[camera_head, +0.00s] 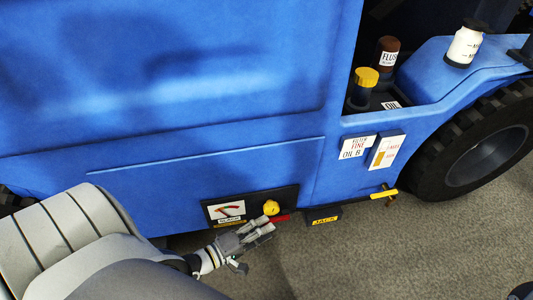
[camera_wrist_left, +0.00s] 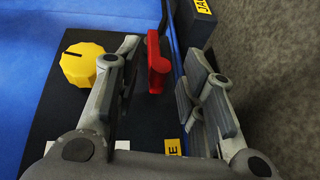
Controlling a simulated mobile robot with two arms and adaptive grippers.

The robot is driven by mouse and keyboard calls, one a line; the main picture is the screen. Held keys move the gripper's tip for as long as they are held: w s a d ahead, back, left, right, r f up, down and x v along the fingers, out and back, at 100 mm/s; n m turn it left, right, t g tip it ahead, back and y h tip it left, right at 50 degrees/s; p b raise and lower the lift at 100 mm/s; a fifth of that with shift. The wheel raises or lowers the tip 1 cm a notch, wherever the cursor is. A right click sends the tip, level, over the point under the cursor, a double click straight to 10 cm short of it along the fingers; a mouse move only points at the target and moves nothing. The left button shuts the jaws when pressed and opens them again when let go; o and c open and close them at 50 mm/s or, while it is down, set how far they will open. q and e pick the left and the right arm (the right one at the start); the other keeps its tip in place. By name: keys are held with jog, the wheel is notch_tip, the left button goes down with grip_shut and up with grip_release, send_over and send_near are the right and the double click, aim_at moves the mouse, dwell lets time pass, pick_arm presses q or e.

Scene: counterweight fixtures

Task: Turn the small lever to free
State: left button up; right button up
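A small red lever (camera_head: 280,218) sticks out at the right end of a dark panel (camera_head: 244,205) low on the blue machine. In the left wrist view the red lever (camera_wrist_left: 157,68) shows between my two fingers, nearer the left finger; I cannot tell whether they touch it. My left gripper (camera_head: 268,229) is at the panel, just below the lever; in the left wrist view the gripper (camera_wrist_left: 164,68) has its fingers spread apart. A yellow knob (camera_head: 271,208) sits beside the lever, also in the left wrist view (camera_wrist_left: 86,64). My right gripper is not in view.
A dark block labelled JACK (camera_head: 324,217) is right of the lever. Several bottles and caps stand at the top right. Grey floor lies open below.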

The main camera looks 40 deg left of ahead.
pick_arm(q)
jog(key=shift+x, duration=0.9)
jog(key=shift+c, duration=0.3)
grip_shut()
